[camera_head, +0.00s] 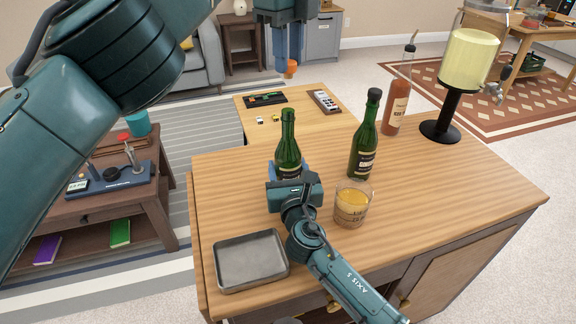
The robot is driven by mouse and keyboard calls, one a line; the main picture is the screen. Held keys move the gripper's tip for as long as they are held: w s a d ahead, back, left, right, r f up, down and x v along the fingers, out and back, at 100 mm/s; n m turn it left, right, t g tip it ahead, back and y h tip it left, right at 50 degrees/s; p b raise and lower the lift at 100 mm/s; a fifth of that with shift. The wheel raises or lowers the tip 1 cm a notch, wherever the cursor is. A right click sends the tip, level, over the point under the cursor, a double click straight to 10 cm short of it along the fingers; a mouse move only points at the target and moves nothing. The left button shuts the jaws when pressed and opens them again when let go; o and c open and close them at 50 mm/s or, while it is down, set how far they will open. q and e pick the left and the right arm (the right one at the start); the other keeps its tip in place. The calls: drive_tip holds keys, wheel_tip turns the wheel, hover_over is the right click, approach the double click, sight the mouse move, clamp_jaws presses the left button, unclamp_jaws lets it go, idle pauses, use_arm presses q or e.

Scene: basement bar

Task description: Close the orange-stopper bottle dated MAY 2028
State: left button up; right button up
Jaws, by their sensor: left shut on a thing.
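My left gripper (290,52) hangs at the top middle, pointing down, shut on an orange stopper (290,69). It is high above and beyond the tabletop in the picture. A green bottle (288,130) with a bare, open neck stands upright on the wooden counter. My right gripper (288,172) is at this bottle's lower body and hides much of it; I cannot see whether its jaws are closed on it. No date is readable on the bottle.
On the counter (440,185) stand a dark-capped green bottle (364,140), a reddish bottle (398,100), a glass of orange drink (351,205), a yellow dispenser (468,58) and a grey metal tray (250,262). A low table (310,88) with small items is behind.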

drive_tip(key=shift+c, duration=0.5)
use_arm(q)
hover_over(288, 111)
drive_tip(key=shift+f, duration=2.5)
drive_tip(key=shift+f, duration=0.1)
drive_tip(key=shift+f, duration=0.8)
drive_tip(key=shift+f, duration=0.65)
drive_tip(key=o, duration=1)
drive_tip(key=shift+o, duration=0.2)
drive_tip(key=shift+r, duration=3.8)
